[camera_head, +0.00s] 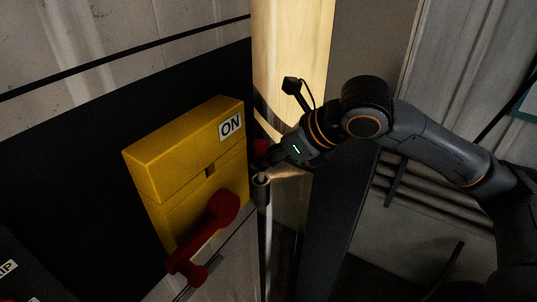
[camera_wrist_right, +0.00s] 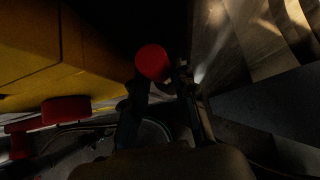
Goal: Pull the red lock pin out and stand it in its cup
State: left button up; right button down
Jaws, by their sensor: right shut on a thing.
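The red lock pin (camera_head: 260,147) shows its red head at the right edge of the yellow switch box (camera_head: 190,150). My right gripper (camera_head: 264,162) reaches in from the right and is shut on the pin, just below its head. In the right wrist view the round red head (camera_wrist_right: 152,62) sits at the fingertips (camera_wrist_right: 158,92). A small dark grey cup (camera_head: 261,190) is close below the fingertips. The pin's shaft is hidden, so I cannot tell whether it is inside the cup. My left gripper is not in view.
A red lever handle (camera_head: 205,235) sticks out from the box's lower front, below an ON label (camera_head: 231,125). A dark panel (camera_head: 70,150) lies behind the box. A dark upright post (camera_head: 335,220) stands right of the cup, below my right arm.

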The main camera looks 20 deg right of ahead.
jog(key=shift+f+b, duration=0.9)
jog(key=shift+f, duration=1.05)
jog(key=c, duration=1)
grip_release()
jog(key=shift+r, duration=0.15)
send_near(264, 174)
jog(key=v, duration=0.3)
jog(key=shift+s+d+r, duration=0.1)
jog(key=shift+s+r, duration=0.1)
jog(key=shift+r, duration=0.05)
